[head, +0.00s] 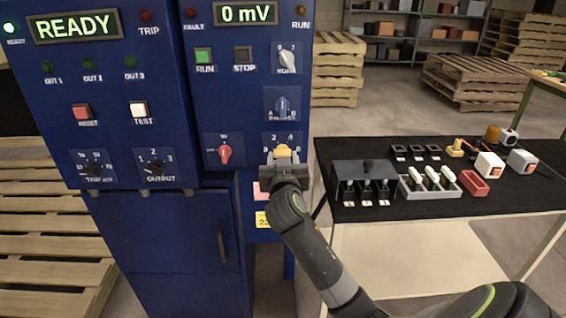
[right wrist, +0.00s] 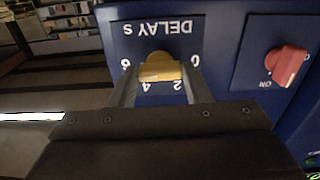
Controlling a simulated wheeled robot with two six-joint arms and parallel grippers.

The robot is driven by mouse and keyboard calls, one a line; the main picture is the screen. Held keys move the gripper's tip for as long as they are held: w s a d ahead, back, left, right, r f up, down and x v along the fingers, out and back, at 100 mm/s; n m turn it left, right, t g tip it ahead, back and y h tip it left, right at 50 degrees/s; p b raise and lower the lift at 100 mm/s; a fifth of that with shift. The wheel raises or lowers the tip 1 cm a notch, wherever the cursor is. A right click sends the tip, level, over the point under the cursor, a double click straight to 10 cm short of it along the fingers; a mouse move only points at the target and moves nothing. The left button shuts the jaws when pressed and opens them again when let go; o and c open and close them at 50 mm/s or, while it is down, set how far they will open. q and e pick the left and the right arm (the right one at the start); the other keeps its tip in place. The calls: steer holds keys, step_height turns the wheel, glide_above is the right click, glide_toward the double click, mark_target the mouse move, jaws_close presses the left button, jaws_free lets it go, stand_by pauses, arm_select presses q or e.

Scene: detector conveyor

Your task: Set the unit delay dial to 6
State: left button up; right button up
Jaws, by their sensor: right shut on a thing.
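The yellow delay dial (right wrist: 160,67) sits on a blue plate marked "DELAY s", which appears upside down in the right wrist view. Digits 0, 2, 4 and 6 show around it. Its grip bar lies roughly level across that picture; I cannot tell which digit it points to. My right gripper (right wrist: 161,78) is shut on the dial, one finger at each end of the bar. In the head view the dial (head: 283,151) is at the lower right of the blue cabinet, partly hidden by my gripper (head: 283,162). My left gripper is out of view.
A red switch (head: 225,153) is beside the dial, and a blue knob (head: 282,106) is above it. The cabinet display (head: 78,27) reads READY; another (head: 248,14) reads 0 mV. A black-topped table (head: 420,208) with small parts stands to the right.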

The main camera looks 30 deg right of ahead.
steer(key=shift+m, duration=0.3)
steer(key=o, duration=1)
